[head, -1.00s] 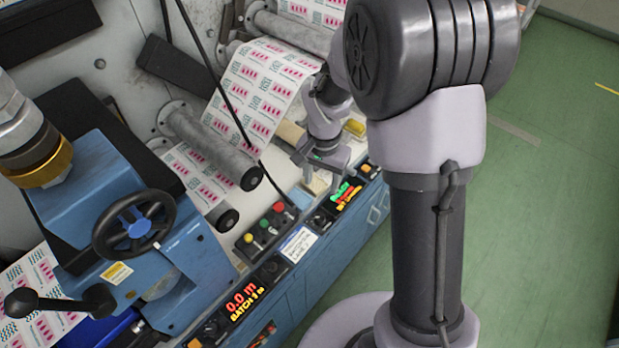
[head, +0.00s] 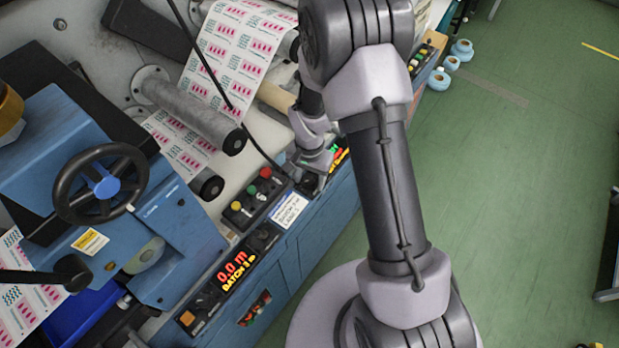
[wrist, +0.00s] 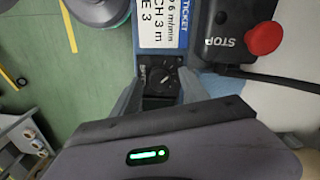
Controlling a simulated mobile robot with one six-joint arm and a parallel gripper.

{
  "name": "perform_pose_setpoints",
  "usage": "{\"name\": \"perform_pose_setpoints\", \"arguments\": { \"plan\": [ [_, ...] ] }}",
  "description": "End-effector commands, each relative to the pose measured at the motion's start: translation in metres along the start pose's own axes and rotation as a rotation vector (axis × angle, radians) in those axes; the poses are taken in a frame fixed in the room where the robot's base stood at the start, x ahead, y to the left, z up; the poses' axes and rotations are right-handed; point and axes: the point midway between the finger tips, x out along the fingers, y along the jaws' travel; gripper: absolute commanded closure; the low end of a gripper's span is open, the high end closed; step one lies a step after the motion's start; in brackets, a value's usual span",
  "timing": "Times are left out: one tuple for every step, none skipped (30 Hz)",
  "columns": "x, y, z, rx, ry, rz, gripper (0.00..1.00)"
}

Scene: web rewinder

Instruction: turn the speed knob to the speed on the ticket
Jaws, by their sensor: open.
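My gripper (head: 311,172) is at the front panel, just beyond the white ticket (head: 290,209). In the wrist view my gripper (wrist: 159,88) is open, with one finger on each side of a dark round knob (wrist: 161,79) on a black plate. I cannot tell whether the fingers touch it. The knob has a pale pointer mark; its scale is too small to read. The ticket (wrist: 161,26) shows in part beside it, with "6 m/min", "CH 3 m" and "E 3" legible. In the head view my gripper hides the knob.
A button box (head: 252,198) with red, green and yellow buttons sits close to the ticket; its red STOP button (wrist: 264,38) is near my gripper. A display (head: 233,272) reads "0.0 m". A handwheel (head: 100,184) and printed web (head: 232,55) are leftward.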

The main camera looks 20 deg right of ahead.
Motion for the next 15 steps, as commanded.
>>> {"name": "perform_pose_setpoints", "arguments": {
  "plan": [
    [-0.0001,0.0000,0.0000,0.000,0.000,0.000,0.51],
    [-0.0002,0.0000,0.0000,0.000,0.000,0.000,0.57],
    [-0.0002,0.0000,0.0000,0.000,0.000,0.000,0.65],
    [-0.0002,0.0001,0.0001,0.000,0.000,0.000,0.71],
    [-0.0002,0.0001,0.0001,0.000,0.000,0.000,0.77],
    [-0.0003,0.0001,0.0001,0.000,0.000,0.000,0.85],
    [-0.0003,0.0001,0.0001,0.000,0.000,0.000,0.90],
    [-0.0003,0.0001,0.0001,0.000,0.000,0.000,0.96],
    [-0.0003,0.0001,0.0001,0.000,0.000,0.000,1.00],
    [-0.0003,0.0001,0.0001,0.000,0.000,0.000,1.00],
    [-0.0003,0.0001,0.0001,0.000,0.000,0.000,1.00],
    [-0.0003,0.0001,0.0001,-0.002,0.000,0.000,1.00],
    [-0.0003,0.0001,0.0001,-0.003,0.000,0.000,1.00],
    [-0.0003,0.0001,0.0001,-0.007,0.000,0.000,1.00],
    [-0.0003,0.0001,0.0001,-0.014,0.000,0.000,1.00]
  ]
}}
